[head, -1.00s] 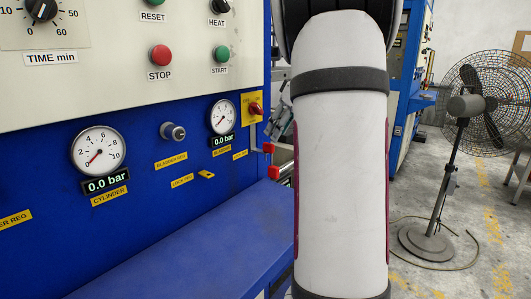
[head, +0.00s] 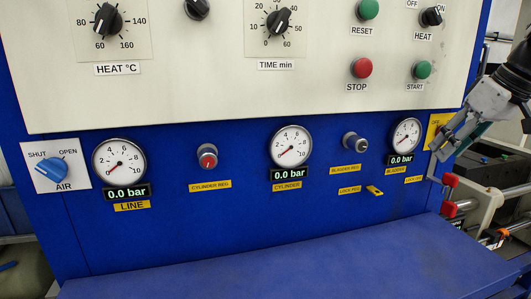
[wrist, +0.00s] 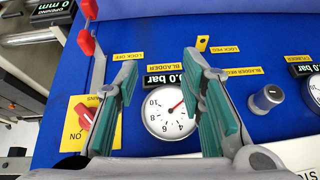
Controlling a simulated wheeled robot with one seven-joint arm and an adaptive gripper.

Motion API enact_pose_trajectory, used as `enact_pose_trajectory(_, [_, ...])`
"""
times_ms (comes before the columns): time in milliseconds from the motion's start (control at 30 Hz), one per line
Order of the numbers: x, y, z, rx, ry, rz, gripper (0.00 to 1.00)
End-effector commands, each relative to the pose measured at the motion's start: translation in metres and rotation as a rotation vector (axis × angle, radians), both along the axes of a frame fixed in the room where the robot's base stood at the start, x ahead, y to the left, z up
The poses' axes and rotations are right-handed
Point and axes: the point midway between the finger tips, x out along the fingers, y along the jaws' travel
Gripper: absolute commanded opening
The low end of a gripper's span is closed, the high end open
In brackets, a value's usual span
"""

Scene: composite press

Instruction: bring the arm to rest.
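My gripper (head: 446,141) is at the right end of the press's blue panel, beside the bladder gauge (head: 406,134). In the wrist view my gripper (wrist: 164,90) has its two green-padded fingers well apart with nothing between them but the view of the bladder gauge (wrist: 169,112) behind. The fingers look apart from the panel, though the exact gap is hard to judge. A red switch on a yellow plate (wrist: 77,122) lies just left of the fingers in the wrist view; in the head view my gripper partly covers this plate (head: 433,130).
The line, cylinder and bladder readouts show 0.0 bar. A blue ledge (head: 300,270) juts out below the panel. Red-tipped levers (head: 449,181) stand right of the panel, close to my gripper.

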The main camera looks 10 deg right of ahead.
Motion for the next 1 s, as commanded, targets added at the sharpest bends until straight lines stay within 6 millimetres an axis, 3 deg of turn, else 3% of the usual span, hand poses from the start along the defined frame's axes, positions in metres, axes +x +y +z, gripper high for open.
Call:
enact_pose_trajectory(33, [-0.005, 0.037, 0.004, 0.014, 0.009, 0.013, 0.36])
enact_pose_trajectory(200, [-0.035, 0.138, -0.007, 0.04, 0.07, 0.012, 0.36])
enact_pose_trajectory(300, [-0.062, 0.189, -0.02, 0.03, 0.099, 0.014, 0.36])
enact_pose_trajectory(433, [-0.104, 0.241, -0.041, -0.004, 0.124, 0.016, 0.36])
enact_pose_trajectory(533, [-0.135, 0.266, -0.06, -0.038, 0.129, 0.012, 0.36])
enact_pose_trajectory(700, [-0.169, 0.285, -0.084, -0.08, 0.12, 0.002, 0.36])
enact_pose_trajectory(1000, [-0.179, 0.289, -0.094, -0.095, 0.115, -0.006, 0.36])
